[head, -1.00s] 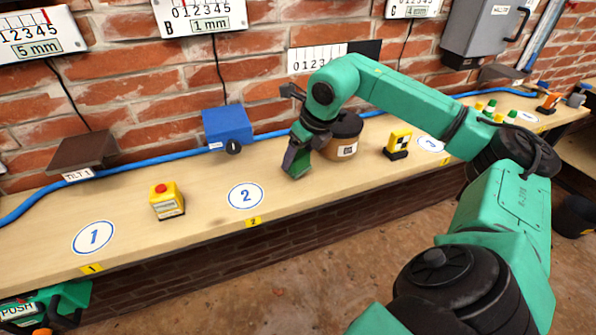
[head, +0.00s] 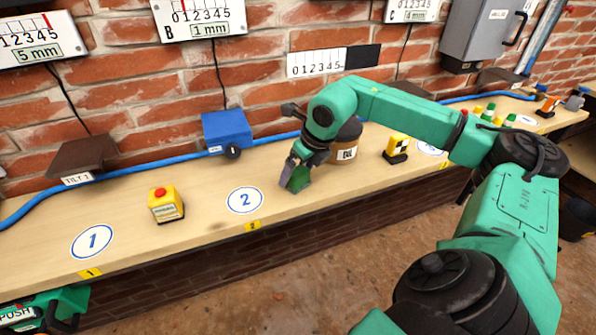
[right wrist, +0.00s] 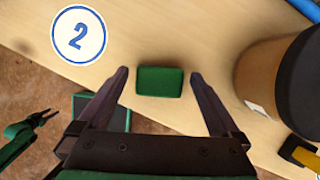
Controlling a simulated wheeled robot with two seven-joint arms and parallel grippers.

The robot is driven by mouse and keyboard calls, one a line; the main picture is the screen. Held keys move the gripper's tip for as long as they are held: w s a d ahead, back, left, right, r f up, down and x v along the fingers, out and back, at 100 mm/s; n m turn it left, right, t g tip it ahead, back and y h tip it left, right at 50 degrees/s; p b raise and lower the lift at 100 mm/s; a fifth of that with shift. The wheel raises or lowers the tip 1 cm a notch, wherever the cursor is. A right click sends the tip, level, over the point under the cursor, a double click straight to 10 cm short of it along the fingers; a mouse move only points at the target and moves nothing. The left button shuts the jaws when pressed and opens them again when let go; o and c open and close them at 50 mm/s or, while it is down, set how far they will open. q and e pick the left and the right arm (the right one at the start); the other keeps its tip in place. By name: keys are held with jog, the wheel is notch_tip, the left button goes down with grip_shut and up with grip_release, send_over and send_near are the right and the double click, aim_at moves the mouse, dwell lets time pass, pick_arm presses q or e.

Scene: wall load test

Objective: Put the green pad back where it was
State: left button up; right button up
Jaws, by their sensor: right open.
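The green pad (right wrist: 160,82) is a small dark green block on the wooden bench, to the right of the circle marked 2. In the right wrist view it lies between the two fingers of my right gripper (right wrist: 160,76), with a gap on each side. My right gripper (head: 294,173) is open and low over the bench in the head view, where its fingers partly hide the pad. Part of my left arm (head: 55,308) shows at the lower left edge of the head view. I cannot tell the state of its jaws.
A brown round tub with a dark lid (head: 345,147) stands close right of my right gripper. A yellow button box (head: 166,204) stands between circles 1 and 2. A yellow-and-black marker block (head: 397,147) is further right. A blue box (head: 228,129) is at the wall. The bench's front edge is near.

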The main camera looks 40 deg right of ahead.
jog(key=v, duration=1.1)
jog(key=shift+r, duration=0.2)
